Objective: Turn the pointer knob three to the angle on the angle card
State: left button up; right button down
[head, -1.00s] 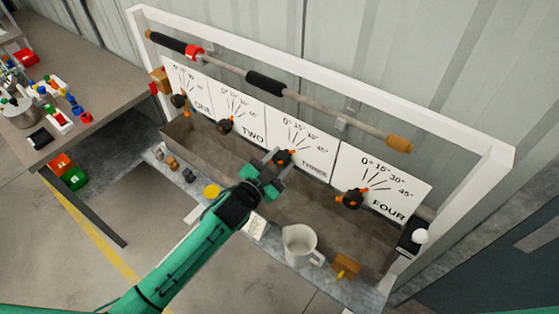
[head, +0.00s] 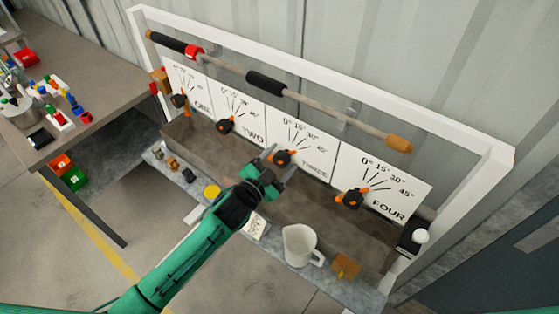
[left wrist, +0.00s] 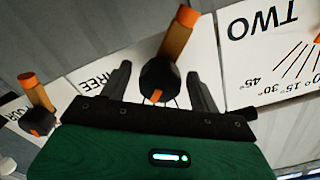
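Pointer knob three (head: 282,158) is a dark knob with an orange pointer, below the fan of angle marks on panel THREE (head: 312,150). In the left wrist view the knob (left wrist: 158,80) sits between the spread fingers (left wrist: 160,92), with gaps visible on both sides. A small white card (head: 256,227), likely the angle card, lies on the front ledge; its writing is too small to read. My right gripper is out of view.
Knobs one (head: 179,100), two (head: 225,125) and four (head: 349,198) stand along the same trough (head: 320,215). A white jug (head: 300,244), a yellow cap (head: 212,191) and an orange-brown block (head: 346,266) are on the front ledge. A bar runs above the panels.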

pick_arm(q)
jog(key=b+v, duration=0.4)
jog(key=v, duration=0.9)
jog(key=shift+s+a, duration=0.25)
jog(key=shift+s, duration=0.1)
